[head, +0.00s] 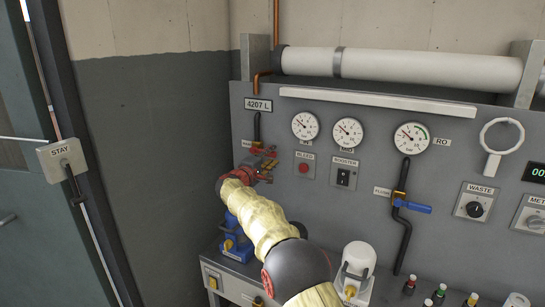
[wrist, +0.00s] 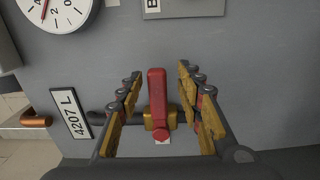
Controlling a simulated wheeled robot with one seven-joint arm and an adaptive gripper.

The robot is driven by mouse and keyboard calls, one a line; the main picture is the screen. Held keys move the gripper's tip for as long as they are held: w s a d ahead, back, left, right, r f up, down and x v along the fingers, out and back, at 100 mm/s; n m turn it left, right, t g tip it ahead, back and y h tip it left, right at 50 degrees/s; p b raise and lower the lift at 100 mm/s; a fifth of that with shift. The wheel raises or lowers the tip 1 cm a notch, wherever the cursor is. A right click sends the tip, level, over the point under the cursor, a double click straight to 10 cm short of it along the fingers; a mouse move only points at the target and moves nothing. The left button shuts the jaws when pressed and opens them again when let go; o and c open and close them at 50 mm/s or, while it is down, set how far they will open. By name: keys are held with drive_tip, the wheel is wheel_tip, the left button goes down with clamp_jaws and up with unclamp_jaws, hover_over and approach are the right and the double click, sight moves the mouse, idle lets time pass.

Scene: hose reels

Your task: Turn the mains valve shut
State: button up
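The mains valve has a red lever (wrist: 158,95) on a brass body (wrist: 155,120), set on a dark pipe along the grey panel. In the wrist view the lever stands between the two fingers of my gripper (wrist: 160,78). The fingers are open, with a gap on each side of the lever, and do not appear to touch it. In the head view my gripper (head: 266,166) is at the panel's left side, below the 4207 L plate (head: 258,105). There it hides most of the valve.
Gauges (head: 305,125) sit right of the valve, above a red bleed button (head: 304,168) and a booster switch (head: 343,174). A blue flush lever (head: 412,207) is farther right. A blue device (head: 238,240) and a white canister (head: 358,262) stand on the bench below.

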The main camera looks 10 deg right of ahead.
drive_tip(key=v, duration=1)
drive_tip(key=shift+s, duration=0.35)
drive_tip(key=shift+a, duration=0.15)
